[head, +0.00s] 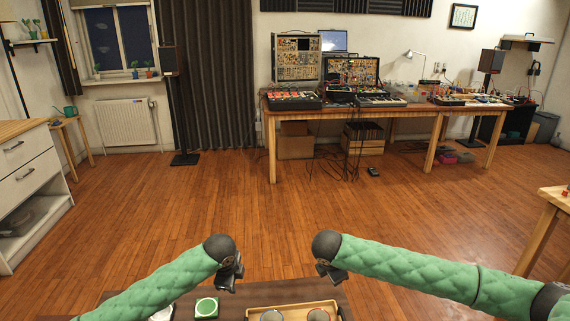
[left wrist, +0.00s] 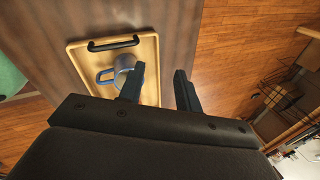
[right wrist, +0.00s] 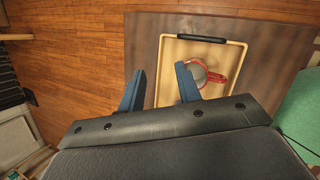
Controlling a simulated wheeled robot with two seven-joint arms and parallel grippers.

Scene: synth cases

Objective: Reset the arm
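My left gripper (head: 230,274) hangs above the far edge of the dark table at the bottom of the head view. In the left wrist view its fingers (left wrist: 160,88) stand apart with nothing between them. My right gripper (head: 328,270) hangs to its right. In the right wrist view its fingers (right wrist: 160,88) are apart and empty. A wooden tray (head: 250,312) with dark handles lies below both grippers. A mug with a blue-grey handle (left wrist: 105,76) and a mug with a red handle (right wrist: 218,77) stand in it, each partly hidden by a finger.
The dark brown table (head: 345,296) carries the tray and a green-and-white item (head: 206,308) left of it. A white drawer cabinet (head: 28,180) stands at the left, and a wooden table (head: 545,215) at the right. Wooden floor (head: 290,215) lies open ahead, up to a desk with synthesizers (head: 400,112).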

